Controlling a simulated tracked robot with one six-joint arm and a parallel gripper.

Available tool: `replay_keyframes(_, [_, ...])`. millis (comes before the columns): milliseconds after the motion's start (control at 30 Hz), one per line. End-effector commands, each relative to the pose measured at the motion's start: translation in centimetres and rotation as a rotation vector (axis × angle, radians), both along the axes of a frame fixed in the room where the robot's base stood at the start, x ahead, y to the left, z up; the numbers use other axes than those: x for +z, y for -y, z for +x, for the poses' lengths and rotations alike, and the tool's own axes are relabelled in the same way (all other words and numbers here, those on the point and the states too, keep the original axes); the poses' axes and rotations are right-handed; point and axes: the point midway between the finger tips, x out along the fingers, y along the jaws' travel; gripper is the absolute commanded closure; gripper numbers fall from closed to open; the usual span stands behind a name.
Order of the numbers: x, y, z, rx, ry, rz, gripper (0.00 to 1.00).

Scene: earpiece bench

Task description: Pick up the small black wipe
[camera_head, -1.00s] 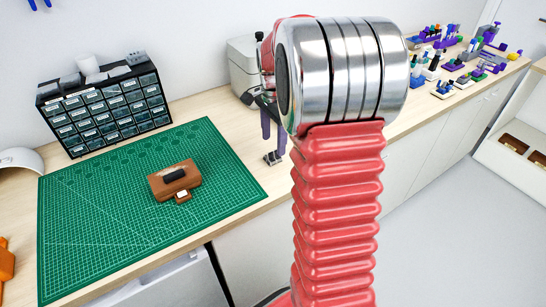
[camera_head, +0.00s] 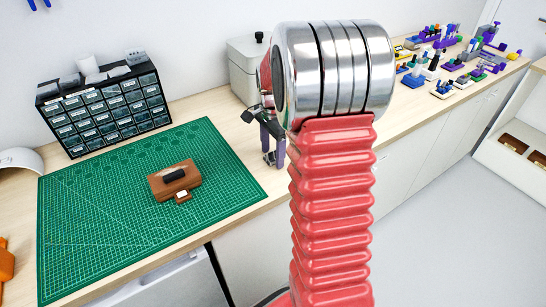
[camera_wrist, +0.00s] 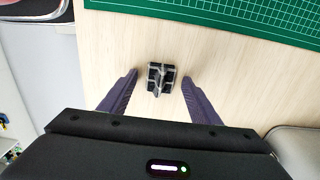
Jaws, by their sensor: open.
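My gripper (camera_head: 272,152) is open, with its purple fingers pointing down over the bare bench right of the green mat. In the wrist view, a small black and grey piece (camera_wrist: 160,77) lies on the wood between my open fingertips, with gaps on both sides. Another small black item (camera_head: 174,175), dark and rounded, rests on a brown case (camera_head: 159,190) on the mat. I cannot tell for certain which black item is the wipe. My arm hides part of the bench.
The green cutting mat (camera_head: 100,235) covers the bench's left part. A drawer cabinet (camera_head: 103,110) stands behind it, and a grey bin (camera_head: 243,65) stands behind my gripper. Several small coloured stands (camera_head: 445,88) fill the far right of the bench.

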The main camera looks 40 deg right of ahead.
Motion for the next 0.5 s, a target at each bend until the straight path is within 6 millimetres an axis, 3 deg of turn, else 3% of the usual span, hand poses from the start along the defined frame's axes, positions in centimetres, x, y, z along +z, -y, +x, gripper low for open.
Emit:
replay_keyframes(267, [0.03,-0.02,0.02,0.0,0.0,0.0,0.44])
replay_keyframes(500, [0.03,-0.03,0.02,0.001,0.0,0.0,0.61])
